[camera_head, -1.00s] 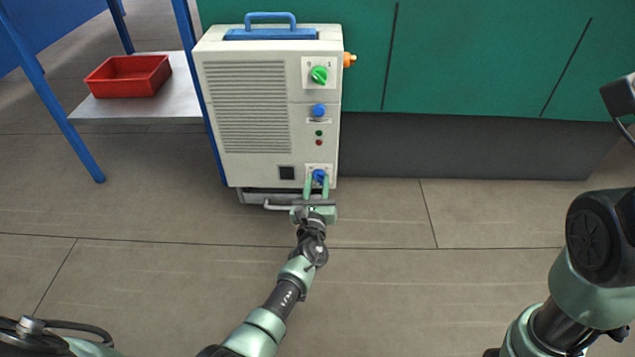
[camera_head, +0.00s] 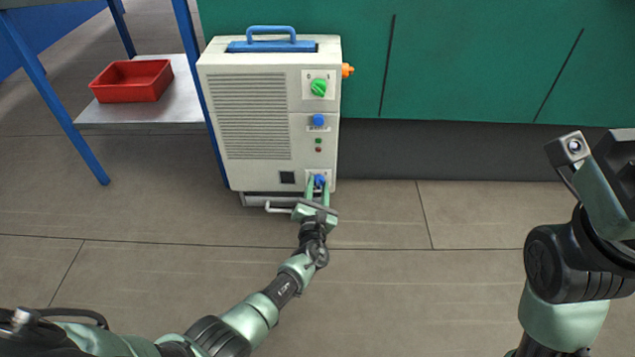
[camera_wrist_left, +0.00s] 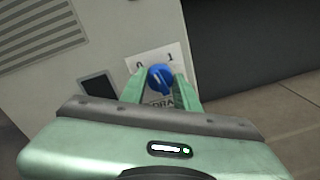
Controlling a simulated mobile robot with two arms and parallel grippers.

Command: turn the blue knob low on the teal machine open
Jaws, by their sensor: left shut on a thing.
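The machine (camera_head: 255,120) is a cream-white box with a vented front, standing before a teal-green wall. The blue knob (camera_head: 320,180) sits low on its front at the right. In the left wrist view the blue knob (camera_wrist_left: 159,77) is on a white plate marked 0 and 1, with lettering below partly hidden by my gripper. My left gripper (camera_head: 318,188) is shut on the knob, one green finger on each side. Its fingers (camera_wrist_left: 160,92) also show around the knob in the wrist view. My right arm is at the right, but its fingertips are not visible.
Higher on the machine are a green knob (camera_head: 319,87), another blue knob (camera_head: 318,120) and an orange fitting (camera_head: 347,70). A blue-legged stand with a red bin (camera_head: 132,80) is at the left. Floor (camera_head: 430,280) in front is clear.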

